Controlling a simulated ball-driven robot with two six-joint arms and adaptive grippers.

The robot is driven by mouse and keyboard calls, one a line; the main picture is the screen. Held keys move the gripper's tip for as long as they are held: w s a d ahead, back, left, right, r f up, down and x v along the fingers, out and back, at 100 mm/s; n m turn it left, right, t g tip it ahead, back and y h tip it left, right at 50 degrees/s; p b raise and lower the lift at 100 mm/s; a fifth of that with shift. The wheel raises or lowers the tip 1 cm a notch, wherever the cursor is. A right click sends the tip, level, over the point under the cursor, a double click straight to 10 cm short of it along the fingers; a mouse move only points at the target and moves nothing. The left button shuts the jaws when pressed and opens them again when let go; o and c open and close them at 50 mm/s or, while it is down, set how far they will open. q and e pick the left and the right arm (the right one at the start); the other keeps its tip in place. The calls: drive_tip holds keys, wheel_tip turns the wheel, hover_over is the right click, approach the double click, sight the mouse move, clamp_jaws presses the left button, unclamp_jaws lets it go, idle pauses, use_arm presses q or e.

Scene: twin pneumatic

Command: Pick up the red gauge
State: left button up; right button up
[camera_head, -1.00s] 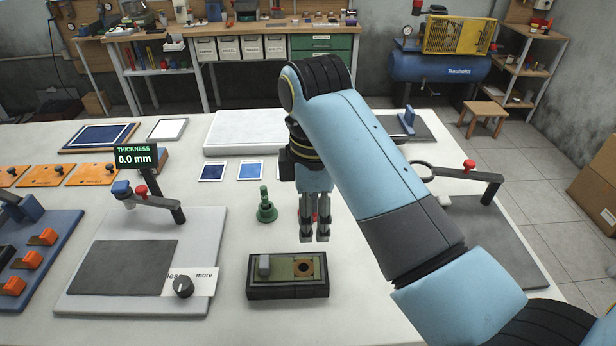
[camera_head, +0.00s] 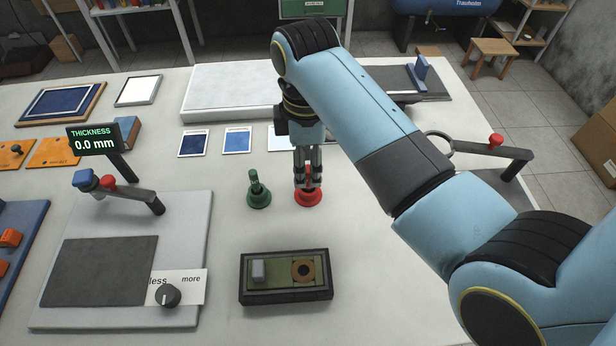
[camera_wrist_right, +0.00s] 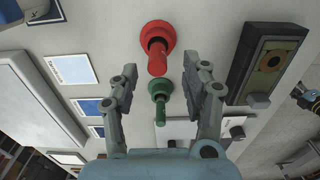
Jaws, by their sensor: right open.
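The red gauge (camera_head: 308,196) stands upright on the white table, with a round base and a stem. My right gripper (camera_head: 307,184) is above it in the head view and hides part of its stem. In the right wrist view the red gauge (camera_wrist_right: 158,45) lies beyond the fingertips, roughly in line with the gap. My right gripper (camera_wrist_right: 168,85) is open, and nothing is seen held in it. A green gauge (camera_head: 259,192) stands just left of the red one; in the wrist view the green gauge (camera_wrist_right: 160,92) appears between the fingers. My left gripper is not in view.
A dark box with a grey block and copper ring (camera_head: 286,298) lies in front. A thickness station (camera_head: 195,240) with display and dial stands at left. Blue sample cards (camera_head: 237,140) lie behind the gauges. Bare table surrounds the gauges in front.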

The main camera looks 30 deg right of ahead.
sight(308, 169)
drive_tip(key=f, duration=0.3)
drive_tip(key=shift+d+f+p, duration=0.2)
drive_tip(key=shift+f+p, duration=0.15)
drive_tip(key=shift+p, duration=0.05)
drive_tip(key=shift+w+f, duration=0.1)
drive_tip(key=shift+f, duration=0.5)
drive_tip(key=shift+c, duration=0.9)
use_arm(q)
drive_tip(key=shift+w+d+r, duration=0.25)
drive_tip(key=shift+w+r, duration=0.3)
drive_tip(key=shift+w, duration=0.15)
use_arm(e)
clamp_jaws()
